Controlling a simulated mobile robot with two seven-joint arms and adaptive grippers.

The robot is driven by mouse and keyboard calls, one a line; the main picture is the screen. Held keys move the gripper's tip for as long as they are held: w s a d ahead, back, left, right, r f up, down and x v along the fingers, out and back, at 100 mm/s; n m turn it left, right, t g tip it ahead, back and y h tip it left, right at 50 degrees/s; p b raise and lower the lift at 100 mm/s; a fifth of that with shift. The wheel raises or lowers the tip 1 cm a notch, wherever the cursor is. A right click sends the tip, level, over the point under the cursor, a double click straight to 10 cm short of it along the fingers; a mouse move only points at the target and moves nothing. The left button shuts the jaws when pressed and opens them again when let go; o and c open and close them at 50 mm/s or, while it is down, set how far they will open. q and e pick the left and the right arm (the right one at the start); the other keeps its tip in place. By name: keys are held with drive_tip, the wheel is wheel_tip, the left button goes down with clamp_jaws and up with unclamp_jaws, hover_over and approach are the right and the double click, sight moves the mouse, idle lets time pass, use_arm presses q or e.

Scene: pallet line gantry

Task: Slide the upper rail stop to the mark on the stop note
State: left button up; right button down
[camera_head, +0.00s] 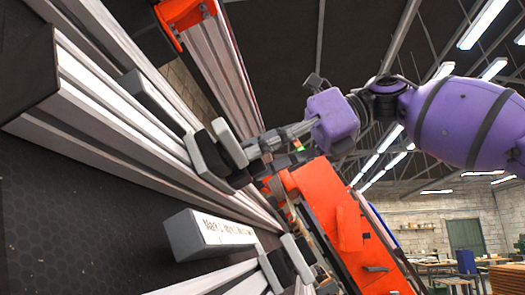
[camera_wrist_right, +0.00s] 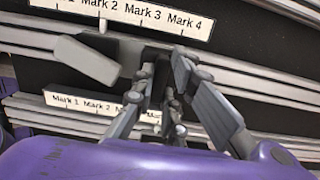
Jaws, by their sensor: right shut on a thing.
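My right gripper (camera_head: 251,149) reaches in from the right and is shut on the upper rail stop (camera_head: 204,157), a pale and dark block on the upper rail. In the right wrist view the fingers (camera_wrist_right: 163,76) close in front of the rail, hiding much of the stop. An upper scale strip (camera_wrist_right: 140,13) shows Mark 2, Mark 3 and Mark 4 above the fingers. A lower scale strip (camera_wrist_right: 93,108) is partly hidden by a finger. A similar lower stop (camera_head: 276,270) sits apart on the lower rail. I cannot make out the stop note. My left gripper is not in view.
Pale metal rails (camera_head: 120,140) run diagonally across a dark panel (camera_head: 80,230). A labelled block (camera_head: 190,238) projects below the gripper. An orange frame part (camera_head: 345,215) stands close behind my right gripper. A workbench and a brick wall (camera_head: 425,217) are far back.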

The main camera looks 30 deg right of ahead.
drive_tip(key=shift+s+a, duration=0.3)
drive_tip(key=shift+s, duration=0.1)
drive_tip(key=c, duration=2)
unclamp_jaws()
drive_tip(key=shift+c, duration=0.2)
drive_tip(key=shift+o, duration=1.4)
drive_tip(key=shift+w+d, duration=0.1)
drive_tip(key=shift+w, duration=0.05)
drive_tip(key=v, duration=1.2)
